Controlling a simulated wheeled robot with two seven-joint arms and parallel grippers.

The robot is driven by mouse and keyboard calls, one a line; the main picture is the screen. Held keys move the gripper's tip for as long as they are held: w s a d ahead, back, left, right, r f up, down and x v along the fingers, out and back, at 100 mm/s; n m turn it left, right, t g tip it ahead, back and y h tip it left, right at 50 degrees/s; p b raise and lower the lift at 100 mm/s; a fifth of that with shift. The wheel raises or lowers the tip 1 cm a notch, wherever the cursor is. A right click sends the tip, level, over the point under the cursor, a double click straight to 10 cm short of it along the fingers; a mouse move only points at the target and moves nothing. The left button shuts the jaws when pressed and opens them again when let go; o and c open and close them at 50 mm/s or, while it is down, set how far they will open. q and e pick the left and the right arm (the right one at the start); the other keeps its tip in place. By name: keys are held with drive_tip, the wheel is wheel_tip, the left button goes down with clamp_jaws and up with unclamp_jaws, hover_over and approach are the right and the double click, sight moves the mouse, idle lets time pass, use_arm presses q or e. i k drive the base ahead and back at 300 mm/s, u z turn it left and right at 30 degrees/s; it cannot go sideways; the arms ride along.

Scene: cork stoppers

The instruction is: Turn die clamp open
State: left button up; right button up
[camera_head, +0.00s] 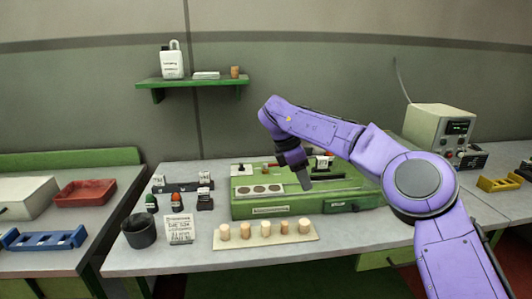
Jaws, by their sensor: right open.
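A green machine (285,208) sits on the grey bench, with a pale plate (259,190) of round dark-rimmed places on its left top. Which fitting is the die clamp is too small to tell. My right gripper (303,182) points down over the middle of the machine, just right of the plate. It is open, with nothing seen between its fingers. My arm hides part of the machine's back right. My left gripper is out of view.
In front of the machine is a board (290,240) with several corks. Left of it are a printed card (179,229), a dark cup (139,231) and small stands. A beige instrument (430,125) stands at the right back. Bare bench lies at the front right.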

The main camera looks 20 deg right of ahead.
sight(265, 166)
drive_tip(key=i, duration=1.05)
